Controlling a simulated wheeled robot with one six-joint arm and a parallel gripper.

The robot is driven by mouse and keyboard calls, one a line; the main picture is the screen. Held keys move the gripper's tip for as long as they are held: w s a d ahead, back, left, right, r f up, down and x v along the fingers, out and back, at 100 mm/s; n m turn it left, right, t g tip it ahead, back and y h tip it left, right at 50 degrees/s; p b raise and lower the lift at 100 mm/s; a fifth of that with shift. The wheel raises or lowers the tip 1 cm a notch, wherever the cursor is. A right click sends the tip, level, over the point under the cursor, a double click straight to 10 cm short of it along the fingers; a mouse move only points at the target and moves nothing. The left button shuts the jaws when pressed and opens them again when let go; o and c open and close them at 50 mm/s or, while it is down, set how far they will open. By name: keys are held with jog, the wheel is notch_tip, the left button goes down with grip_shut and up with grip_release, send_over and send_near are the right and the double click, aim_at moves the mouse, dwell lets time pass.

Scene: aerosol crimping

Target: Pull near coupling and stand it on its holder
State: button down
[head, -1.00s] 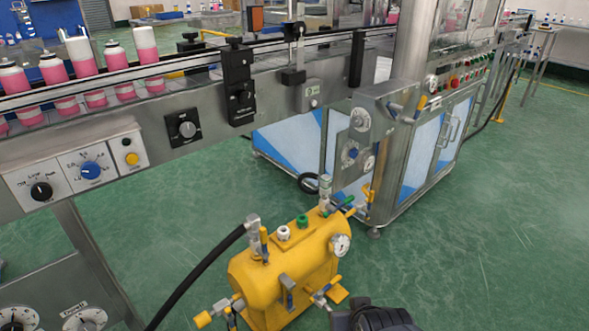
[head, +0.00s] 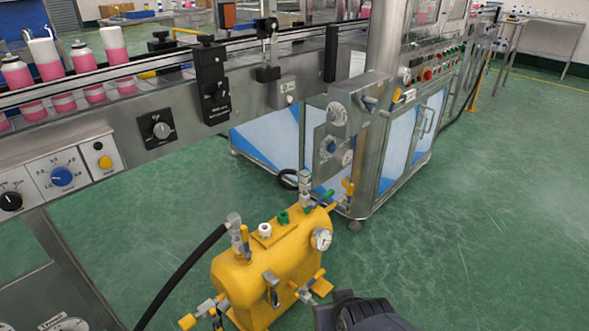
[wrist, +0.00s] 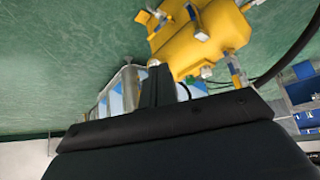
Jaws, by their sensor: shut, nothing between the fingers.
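A yellow tank (head: 265,270) stands on the floor at the lower middle, with a gauge (head: 321,239) on its right end. A black hose (head: 183,272) runs to a grey metal coupling (head: 234,222) upright on the tank's left top. Another grey fitting (head: 305,183) stands at the far right end. I cannot tell which part is the holder. In the head view my dark arm end shows at the bottom, right of the tank.
A conveyor (head: 130,78) with pink bottles (head: 90,66) crosses the upper left, above a control panel (head: 60,175). A steel cabinet machine (head: 398,145) stands behind the tank. Green floor (head: 480,240) is clear on the right.

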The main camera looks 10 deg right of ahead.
dwell(0.3)
jog(key=w+a+r+m+g+p, duration=0.1)
jog(key=w+a+r+g+p, duration=0.2)
jog(key=a, duration=0.4)
jog(key=w+a+r+m+g+p, duration=0.2)
jog(key=w+a+r+g+p, duration=0.2)
jog(key=w+a+p, duration=0.2)
jog(key=shift+w+a+y, duration=0.3)
jog(key=shift+w+a, duration=0.1)
jog(key=shift+w, duration=0.2)
